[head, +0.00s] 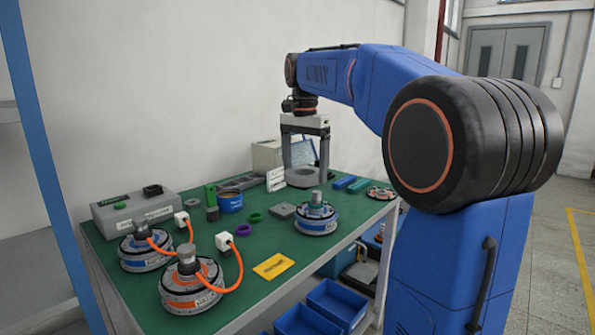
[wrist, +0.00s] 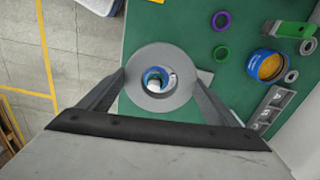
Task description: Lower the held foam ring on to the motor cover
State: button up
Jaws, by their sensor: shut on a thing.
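My gripper (head: 304,165) is shut on a grey foam ring (head: 303,181), holding it level in the air with a finger at each side. The ring also shows in the wrist view (wrist: 138,88). The motor with the blue cover (head: 316,212) stands on the green bench near its front edge, with a grey post on top. In the head view the ring appears above the post and slightly to its left. In the wrist view part of the blue cover (wrist: 150,74) and a pale part show through the ring's hole. The rest of the motor is hidden by the ring.
Two motors with orange cables (head: 192,287) stand at the bench's left. A yellow card (head: 273,266) lies at the front edge. Blue bins (head: 338,304) are below.

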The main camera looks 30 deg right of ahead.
send_over(316, 191)
jog(key=shift+s+a, duration=0.1)
jog(key=shift+a, duration=0.05)
jog(key=shift+d+f, duration=0.2)
jog(key=shift+f, duration=1.25)
jog(key=shift+a+f, duration=0.1)
jog(key=shift+f, duration=0.1)
jog(key=shift+f, duration=1.55)
jog(key=shift+f, duration=0.15)
jog(key=shift+f, duration=1.4)
jog(key=shift+f, duration=0.2)
